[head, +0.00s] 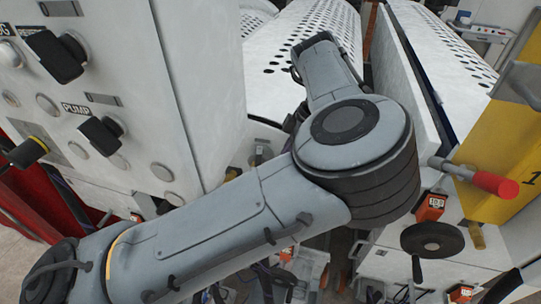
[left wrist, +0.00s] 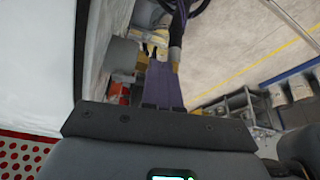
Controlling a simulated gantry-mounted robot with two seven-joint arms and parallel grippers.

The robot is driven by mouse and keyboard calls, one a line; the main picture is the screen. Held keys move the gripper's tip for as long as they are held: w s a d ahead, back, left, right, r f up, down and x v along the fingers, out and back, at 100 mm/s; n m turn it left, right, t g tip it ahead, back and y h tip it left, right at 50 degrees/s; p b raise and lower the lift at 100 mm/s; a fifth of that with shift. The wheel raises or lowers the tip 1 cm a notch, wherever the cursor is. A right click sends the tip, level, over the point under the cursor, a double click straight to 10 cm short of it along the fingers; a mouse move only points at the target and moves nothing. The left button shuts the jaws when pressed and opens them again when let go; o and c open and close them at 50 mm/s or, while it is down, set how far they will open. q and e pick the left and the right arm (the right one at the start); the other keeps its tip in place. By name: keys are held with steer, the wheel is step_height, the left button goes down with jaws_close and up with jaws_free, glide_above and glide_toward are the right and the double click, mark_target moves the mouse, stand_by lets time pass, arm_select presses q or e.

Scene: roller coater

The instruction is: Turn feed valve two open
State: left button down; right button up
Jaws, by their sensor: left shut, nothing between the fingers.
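My left arm crosses the middle of the head view, and its gripper is hidden behind the arm there. In the left wrist view my left gripper (left wrist: 160,68) is shut and empty, its purple fingers pointing up the picture. Just beyond the fingertips a dark stem with a brass-coloured collar (left wrist: 175,55) rises to a dark ring, seemingly a handwheel (left wrist: 196,8), cut by the top edge. I cannot tell whether the fingers touch it. In the head view a black handwheel (head: 432,240) sits at the lower right. No label shows which valve is number two.
A control panel (head: 90,105) with black knobs stands at the left. Perforated white covers (head: 310,25) lie behind my arm. A red-handled lever (head: 495,185) sticks out before a yellow panel (head: 485,130) marked 1. An orange gauge (head: 430,207) sits above the handwheel.

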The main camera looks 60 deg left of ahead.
arm_select(q)
steer(key=s, duration=0.1)
steer(key=s+a+f+p, duration=0.1)
steer(key=s+a+f, duration=0.1)
steer(key=s, duration=0.1)
steer(key=shift+a+p, duration=0.2)
steer(key=shift+p, duration=0.1)
arm_select(e)
steer(key=shift+w+a+r, duration=0.15)
steer(key=shift+a+r, duration=0.05)
steer(key=shift+r, duration=0.85)
